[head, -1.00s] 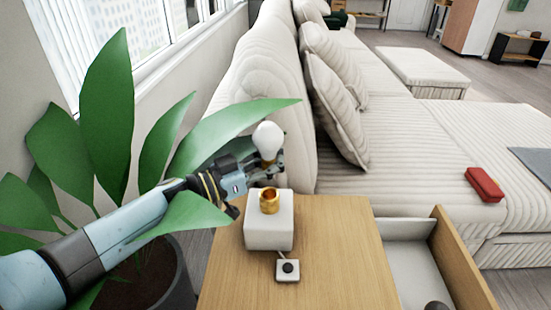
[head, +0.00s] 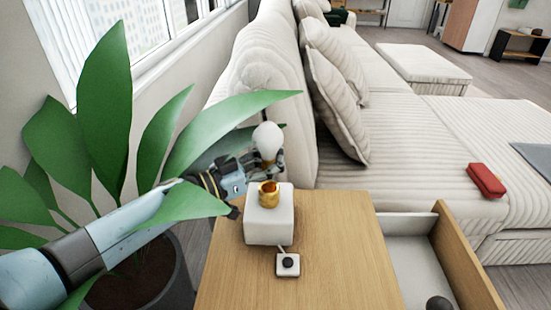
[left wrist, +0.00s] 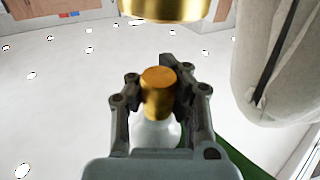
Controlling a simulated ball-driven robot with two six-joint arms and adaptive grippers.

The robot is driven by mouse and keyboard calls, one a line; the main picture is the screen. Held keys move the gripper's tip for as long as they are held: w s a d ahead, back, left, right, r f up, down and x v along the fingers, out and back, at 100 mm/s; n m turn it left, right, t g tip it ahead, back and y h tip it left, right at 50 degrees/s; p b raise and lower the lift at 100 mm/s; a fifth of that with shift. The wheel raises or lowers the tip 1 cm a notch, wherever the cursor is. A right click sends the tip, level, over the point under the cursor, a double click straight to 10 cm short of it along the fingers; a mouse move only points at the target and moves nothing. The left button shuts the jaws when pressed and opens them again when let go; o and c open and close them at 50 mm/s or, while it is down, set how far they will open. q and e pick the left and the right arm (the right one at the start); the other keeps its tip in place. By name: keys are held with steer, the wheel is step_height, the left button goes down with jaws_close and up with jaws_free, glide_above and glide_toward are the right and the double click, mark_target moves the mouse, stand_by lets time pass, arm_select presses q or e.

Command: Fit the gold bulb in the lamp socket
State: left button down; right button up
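The bulb (head: 267,138) has a white glass globe and a gold base, which shows in the left wrist view (left wrist: 158,92). My left gripper (head: 268,164) is shut on the bulb and holds it upright, globe up, just behind and above the lamp. The lamp is a white block (head: 268,223) with a gold socket (head: 269,194) on top, standing on the wooden side table. The socket rim also shows at the top of the left wrist view (left wrist: 178,8). The bulb is apart from the socket. My right gripper is not clearly in view.
A small switch box (head: 288,264) is wired to the lamp on the table (head: 330,250). An open drawer (head: 410,245) is at right. Large plant leaves (head: 225,125) hang over my left arm. A sofa (head: 400,140) with a red case (head: 486,180) lies beyond.

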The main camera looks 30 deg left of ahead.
mark_target(275, 185)
arm_select(q)
steer(key=shift+f+b, duration=1.7)
steer(key=shift+f, duration=0.65)
steer(key=c, duration=2)
jaws_free()
steer(key=shift+c, duration=0.2)
steer(key=o, duration=0.7)
steer(key=shift+f, duration=0.1)
steer(key=shift+r, duration=0.25)
step_height(275, 185, up, 10)
steer(key=shift+f, duration=0.25)
